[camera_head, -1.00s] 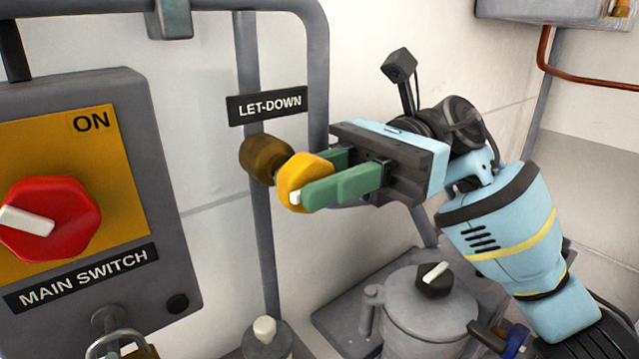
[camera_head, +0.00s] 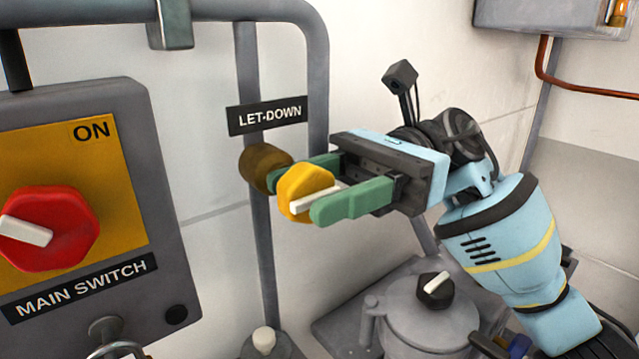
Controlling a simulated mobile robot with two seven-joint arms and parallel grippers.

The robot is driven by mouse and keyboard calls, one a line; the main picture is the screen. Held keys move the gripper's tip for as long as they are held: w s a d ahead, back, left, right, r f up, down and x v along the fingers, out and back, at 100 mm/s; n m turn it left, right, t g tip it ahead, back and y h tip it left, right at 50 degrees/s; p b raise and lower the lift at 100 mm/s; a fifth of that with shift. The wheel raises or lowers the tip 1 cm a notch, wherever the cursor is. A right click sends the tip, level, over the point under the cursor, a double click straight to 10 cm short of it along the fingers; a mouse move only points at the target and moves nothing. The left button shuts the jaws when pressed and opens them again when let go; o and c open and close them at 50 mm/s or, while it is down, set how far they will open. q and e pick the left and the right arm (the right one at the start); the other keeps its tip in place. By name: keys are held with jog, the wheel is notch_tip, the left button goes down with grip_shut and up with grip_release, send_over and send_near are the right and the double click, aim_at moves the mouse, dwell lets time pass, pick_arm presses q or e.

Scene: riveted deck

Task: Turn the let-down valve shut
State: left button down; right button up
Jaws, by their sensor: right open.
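The let-down valve has a yellow knob (camera_head: 300,186) with a white pointer bar, on a brown round body (camera_head: 262,168) fixed to a grey vertical pipe. The LET-DOWN label (camera_head: 265,116) is just above it. The white bar points to the right, toward my gripper's palm. My right gripper (camera_head: 322,186) comes in from the right with its green fingers open. One finger is on the near side of the knob and the other is behind it; I cannot tell whether either touches. My left gripper is not in view.
A main switch box (camera_head: 160,200) with a red knob (camera_head: 60,228) stands at the left, beside ON. A padlock shackle (camera_head: 115,348) hangs below it. A grey lidded pot (camera_head: 415,318) with a black knob sits below my right arm. A grey box (camera_head: 560,12) is at upper right.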

jog(key=b+v, duration=0.1)
jog(key=v, duration=0.6)
jog(key=shift+w+d, duration=0.25)
jog(key=shift+d, duration=0.05)
